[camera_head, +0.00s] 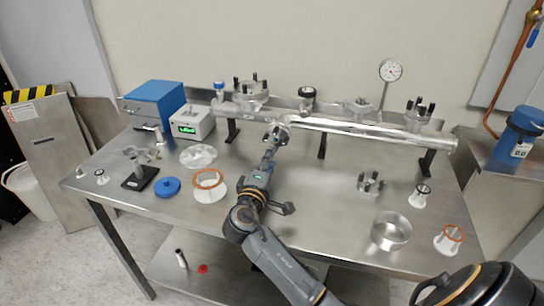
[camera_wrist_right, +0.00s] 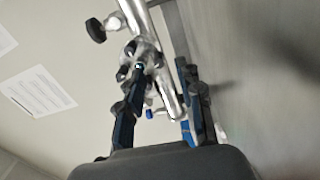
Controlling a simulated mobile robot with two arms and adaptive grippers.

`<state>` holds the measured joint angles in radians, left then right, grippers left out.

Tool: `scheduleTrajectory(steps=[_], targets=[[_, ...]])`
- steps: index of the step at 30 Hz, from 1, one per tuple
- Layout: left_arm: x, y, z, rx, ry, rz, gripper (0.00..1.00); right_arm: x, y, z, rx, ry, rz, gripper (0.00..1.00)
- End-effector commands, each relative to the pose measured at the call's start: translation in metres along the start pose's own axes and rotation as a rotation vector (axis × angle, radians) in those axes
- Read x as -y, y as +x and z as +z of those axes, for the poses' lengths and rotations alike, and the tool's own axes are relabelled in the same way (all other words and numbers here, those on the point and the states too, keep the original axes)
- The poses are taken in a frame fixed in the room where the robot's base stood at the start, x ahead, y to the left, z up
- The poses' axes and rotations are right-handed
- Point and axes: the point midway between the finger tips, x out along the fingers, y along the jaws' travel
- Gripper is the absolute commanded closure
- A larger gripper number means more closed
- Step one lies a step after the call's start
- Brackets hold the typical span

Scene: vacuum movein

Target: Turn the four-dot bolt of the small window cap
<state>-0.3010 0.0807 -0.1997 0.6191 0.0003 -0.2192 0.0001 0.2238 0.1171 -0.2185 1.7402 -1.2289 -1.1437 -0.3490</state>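The silver horizontal pipe (camera_head: 340,127) runs along the back of the table. A small round cap or flange with dark bolts (camera_head: 277,134) sits on its front side. In the right wrist view the bolted cap (camera_wrist_right: 143,54) is just ahead of my fingers. My right gripper (camera_head: 270,147) reaches up to this cap from the front. In the wrist view its two blue and black fingers (camera_wrist_right: 163,80) stand apart, the left one overlapping the cap's lower bolts. I cannot tell whether it touches a bolt. Dot marks are too small to read. My left gripper is out of view.
The steel table (camera_head: 310,205) holds a blue box (camera_head: 157,100), a blue disc (camera_head: 167,187), a copper-rimmed ring (camera_head: 208,180) and a metal ring (camera_head: 391,232). A round gauge (camera_head: 390,70) stands behind the pipe.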

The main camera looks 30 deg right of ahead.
Motion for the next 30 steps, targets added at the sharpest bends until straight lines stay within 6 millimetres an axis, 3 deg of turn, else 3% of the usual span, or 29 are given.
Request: scheduleTrajectory(steps=[6,12,18,30], targets=[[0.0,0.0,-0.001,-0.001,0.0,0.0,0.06,0.002,-0.049,0.0,-0.003,0.003,-0.005,0.64],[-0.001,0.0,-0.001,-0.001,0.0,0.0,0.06,0.001,-0.082,0.0,-0.002,0.001,-0.003,0.64],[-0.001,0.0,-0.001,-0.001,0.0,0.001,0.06,0.0,-0.096,0.0,0.0,0.001,-0.001,0.64],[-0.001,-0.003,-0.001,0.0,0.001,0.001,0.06,0.001,-0.101,-0.004,-0.011,-0.035,-0.003,0.64]])
